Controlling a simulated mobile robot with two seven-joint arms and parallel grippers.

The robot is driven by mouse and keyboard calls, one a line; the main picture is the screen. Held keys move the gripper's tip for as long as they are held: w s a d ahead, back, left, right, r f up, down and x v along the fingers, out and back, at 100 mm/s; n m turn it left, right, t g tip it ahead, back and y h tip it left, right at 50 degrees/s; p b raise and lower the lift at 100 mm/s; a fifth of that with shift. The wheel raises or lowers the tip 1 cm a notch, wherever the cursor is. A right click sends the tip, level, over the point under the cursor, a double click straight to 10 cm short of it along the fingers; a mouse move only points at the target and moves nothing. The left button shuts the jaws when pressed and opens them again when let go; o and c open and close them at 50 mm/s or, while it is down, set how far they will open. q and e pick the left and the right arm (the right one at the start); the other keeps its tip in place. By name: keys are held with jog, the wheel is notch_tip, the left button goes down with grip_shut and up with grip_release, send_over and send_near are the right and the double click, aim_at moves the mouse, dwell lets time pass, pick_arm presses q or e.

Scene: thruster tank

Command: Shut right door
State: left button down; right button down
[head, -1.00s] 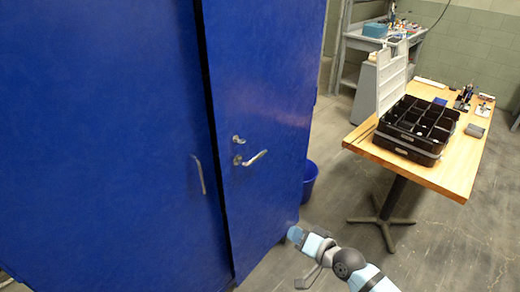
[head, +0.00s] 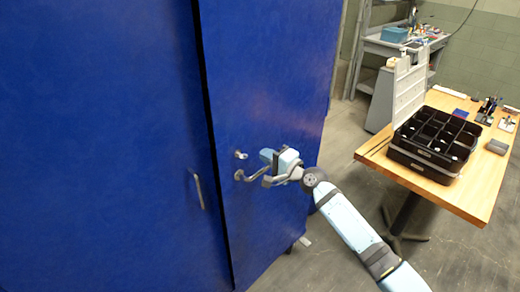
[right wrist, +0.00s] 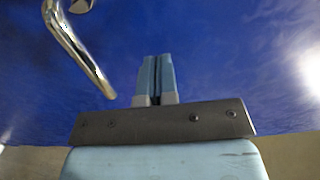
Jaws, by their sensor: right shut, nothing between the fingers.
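The right door (head: 265,70) of the blue cabinet fills the middle of the head view, with a dark gap along its left edge. Its lever handle (head: 247,176) sits below a small lock (head: 241,155). My right gripper (head: 268,155) is in front of the door, just right of the lever. In the right wrist view my right gripper (right wrist: 155,75) has its two fingers together and empty, facing the blue door surface (right wrist: 230,60). The metal lever (right wrist: 75,50) is to the left of the fingers, apart from them. Whether the fingertips touch the door I cannot tell. My left gripper is not in view.
The left blue door (head: 100,130) with its handle (head: 198,188) fills the left side. A wooden table (head: 470,200) with a black compartment case (head: 435,145) stands at the right. A grey workbench (head: 385,50) is behind. Grey floor lies between cabinet and table.

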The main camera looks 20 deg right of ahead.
aim_at(254, 148)
jog(key=shift+x, duration=1.5)
